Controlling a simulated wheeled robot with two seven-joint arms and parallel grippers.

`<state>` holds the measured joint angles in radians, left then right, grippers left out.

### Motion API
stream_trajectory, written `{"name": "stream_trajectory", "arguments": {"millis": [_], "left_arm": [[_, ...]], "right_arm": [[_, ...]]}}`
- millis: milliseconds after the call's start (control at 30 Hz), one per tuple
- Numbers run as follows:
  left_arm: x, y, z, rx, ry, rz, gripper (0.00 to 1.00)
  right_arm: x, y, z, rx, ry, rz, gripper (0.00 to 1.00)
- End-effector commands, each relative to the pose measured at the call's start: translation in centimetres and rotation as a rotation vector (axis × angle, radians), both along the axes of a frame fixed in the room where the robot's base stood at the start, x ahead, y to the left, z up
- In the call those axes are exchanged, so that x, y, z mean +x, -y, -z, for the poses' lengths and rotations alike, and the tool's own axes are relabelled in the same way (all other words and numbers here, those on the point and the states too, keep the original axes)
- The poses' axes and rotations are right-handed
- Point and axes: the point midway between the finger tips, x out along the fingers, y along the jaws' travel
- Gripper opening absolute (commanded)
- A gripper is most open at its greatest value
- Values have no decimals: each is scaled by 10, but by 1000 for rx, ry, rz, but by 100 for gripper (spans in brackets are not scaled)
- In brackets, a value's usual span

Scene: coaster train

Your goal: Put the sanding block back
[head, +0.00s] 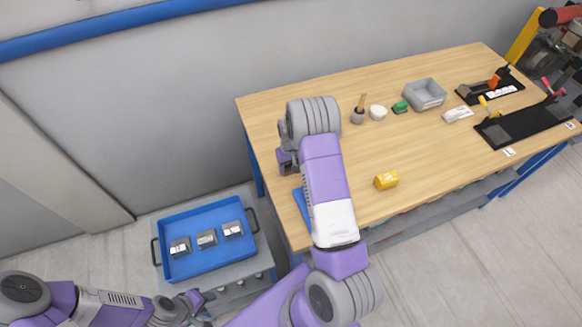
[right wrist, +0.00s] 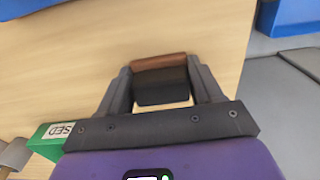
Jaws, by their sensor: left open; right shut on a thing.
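The sanding block (right wrist: 160,78), brown on one side and dark on the other, is between the fingers of my right gripper (right wrist: 160,88) in the right wrist view. My right gripper (head: 287,164) is shut on it, over the table's left end. In the head view the block is mostly hidden by the gripper and arm. I cannot tell whether the block touches the tabletop. My left gripper (head: 196,301) is open and apart from the table, by the front of the cart.
A green labelled piece (right wrist: 50,140) is near my right gripper. A blue tray (head: 207,265) sits left, low down.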

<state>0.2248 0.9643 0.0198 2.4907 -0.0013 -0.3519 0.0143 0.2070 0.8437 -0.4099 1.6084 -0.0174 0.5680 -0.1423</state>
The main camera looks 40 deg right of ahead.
Motion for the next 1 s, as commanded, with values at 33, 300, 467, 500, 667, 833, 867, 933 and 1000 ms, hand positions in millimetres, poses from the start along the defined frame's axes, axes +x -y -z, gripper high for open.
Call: {"name": "stream_trajectory", "arguments": {"millis": [33, 300, 467, 500, 667, 833, 867, 933, 1000], "left_arm": [[0, 0, 3, 0, 0, 0, 43], [0, 0, 2, 0, 0, 0, 43], [0, 0, 2, 0, 0, 0, 43], [0, 0, 2, 0, 0, 0, 43], [0, 0, 2, 0, 0, 0, 43], [0, 0, -4, 0, 0, 0, 43], [0, 0, -6, 0, 0, 0, 43], [0, 0, -11, 0, 0, 0, 43], [0, 0, -7, 0, 0, 0, 43]], "right_arm": [[-3, -1, 8, 2, -9, 1, 67], [-4, -4, 9, 7, -12, 1, 91], [-4, -6, 10, 9, -12, 0, 91], [-3, -7, 10, 9, -12, 0, 91], [-3, -7, 10, 11, -11, 1, 91], [-3, -7, 4, 11, -11, 1, 91], [-3, -7, 1, 11, -11, 1, 91], [-3, -7, -7, 11, -10, 0, 91], [-2, -6, -22, 9, -5, -1, 91]]}}
